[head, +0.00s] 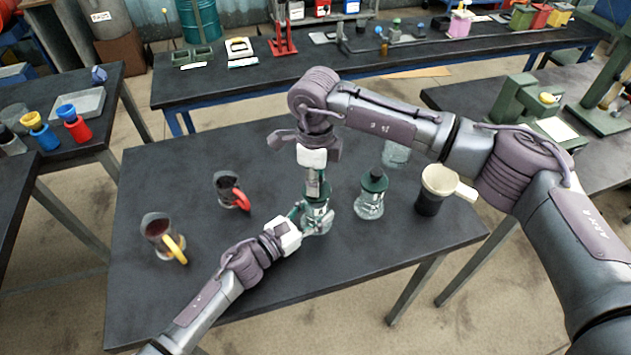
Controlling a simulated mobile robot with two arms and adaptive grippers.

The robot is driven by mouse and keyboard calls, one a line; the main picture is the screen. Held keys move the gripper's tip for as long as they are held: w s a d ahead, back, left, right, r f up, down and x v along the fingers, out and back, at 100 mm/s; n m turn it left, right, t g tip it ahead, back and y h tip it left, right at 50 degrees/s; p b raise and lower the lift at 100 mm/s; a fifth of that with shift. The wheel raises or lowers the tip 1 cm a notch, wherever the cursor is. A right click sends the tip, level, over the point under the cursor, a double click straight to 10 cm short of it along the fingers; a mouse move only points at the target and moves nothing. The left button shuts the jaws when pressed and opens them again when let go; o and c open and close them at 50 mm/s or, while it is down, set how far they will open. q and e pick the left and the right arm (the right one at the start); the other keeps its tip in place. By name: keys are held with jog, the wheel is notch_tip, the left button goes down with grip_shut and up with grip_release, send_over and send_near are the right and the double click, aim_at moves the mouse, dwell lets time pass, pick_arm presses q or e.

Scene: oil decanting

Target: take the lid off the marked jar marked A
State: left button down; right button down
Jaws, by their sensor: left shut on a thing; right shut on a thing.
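A glass jar (318,221) with a dark green lid (318,199) stands near the middle of the dark table. My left gripper (306,222) comes in low from the left and is shut on the jar's body. My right gripper (317,187) points straight down over the same jar and is shut on its lid. The lid appears to sit at the jar's mouth; the fingers hide much of it, and I cannot tell whether there is a gap. No letter is readable on this jar.
A second green-lidded jar (370,198) stands close on the right. Another glass jar (397,155) is partly behind my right arm. A black container with a cream top (438,180) stands at right. Two jugs, yellow-handled (158,232) and red-handled (229,190), stand left.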

jog(key=shift+r, duration=0.2)
jog(key=shift+r, duration=1.95)
pick_arm(q)
jog(key=shift+c, duration=1.8)
grip_release()
